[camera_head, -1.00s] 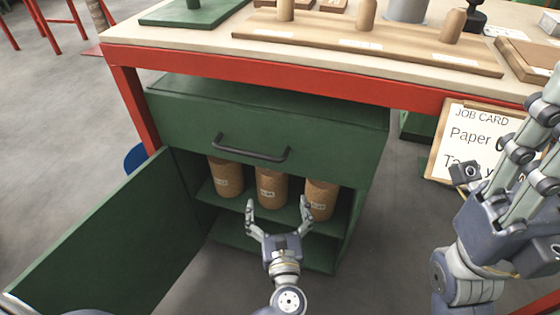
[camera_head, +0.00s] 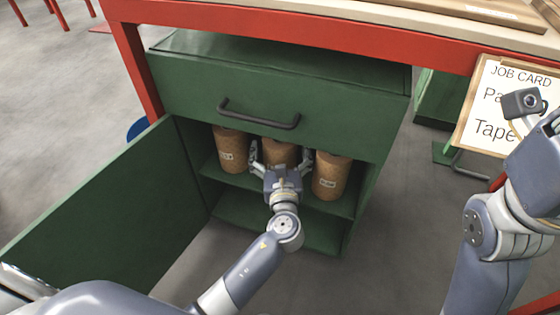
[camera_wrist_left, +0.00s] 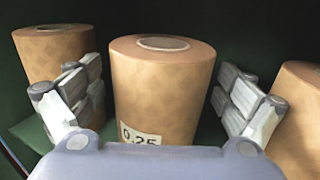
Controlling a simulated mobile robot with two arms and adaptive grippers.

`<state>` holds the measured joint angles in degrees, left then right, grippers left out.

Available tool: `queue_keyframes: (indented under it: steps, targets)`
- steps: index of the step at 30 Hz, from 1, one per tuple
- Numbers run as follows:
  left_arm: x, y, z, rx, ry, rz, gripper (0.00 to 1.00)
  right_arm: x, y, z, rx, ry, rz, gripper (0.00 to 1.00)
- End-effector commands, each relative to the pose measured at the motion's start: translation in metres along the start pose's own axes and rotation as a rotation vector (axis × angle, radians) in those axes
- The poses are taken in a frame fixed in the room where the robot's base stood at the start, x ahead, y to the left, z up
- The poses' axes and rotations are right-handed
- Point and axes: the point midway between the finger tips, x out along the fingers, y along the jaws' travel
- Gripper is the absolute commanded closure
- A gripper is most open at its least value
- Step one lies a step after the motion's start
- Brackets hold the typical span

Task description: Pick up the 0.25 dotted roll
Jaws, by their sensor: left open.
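The 0.25 dotted roll (camera_wrist_left: 162,88) is a brown upright cylinder with a pale core ring on top and a white label reading 0.25. It stands in the middle of the cabinet shelf, and in the head view this middle roll (camera_head: 280,153) is partly hidden by my gripper. My left gripper (camera_head: 281,160) is open, with one finger on each side of the roll. In the left wrist view gaps show between the roll and both fingers. My right arm shows at the right of the head view, but its fingertips are out of frame.
A roll (camera_head: 233,150) stands to the left and another roll (camera_head: 330,176) to the right, both close to my fingers. The green cabinet (camera_head: 270,90) has a drawer handle (camera_head: 258,118) above the opening. Its door (camera_head: 100,205) is swung open left. A job card (camera_head: 500,110) stands right.

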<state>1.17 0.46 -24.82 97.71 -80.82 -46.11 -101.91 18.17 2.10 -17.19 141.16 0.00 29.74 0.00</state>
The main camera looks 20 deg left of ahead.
Motion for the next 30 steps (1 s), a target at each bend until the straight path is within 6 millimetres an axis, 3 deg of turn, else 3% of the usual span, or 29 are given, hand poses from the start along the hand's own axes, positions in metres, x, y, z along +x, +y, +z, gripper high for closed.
queue_keyframes:
  steps: [9,19,30]
  targets:
    - [0.0056,-0.0004,0.0001,0.000,0.002,-0.001,0.05,0.0020,-0.0006,-0.0017,-0.001,0.008,-0.003,0.60]
    - [0.0053,-0.0003,0.0000,0.000,0.002,-0.001,0.75,0.0018,-0.0007,-0.0018,-0.001,0.008,-0.003,0.60]
    - [0.0056,-0.0006,0.0053,-0.001,-0.003,-0.001,0.75,0.0043,-0.0004,-0.0019,0.000,0.010,-0.003,0.60]
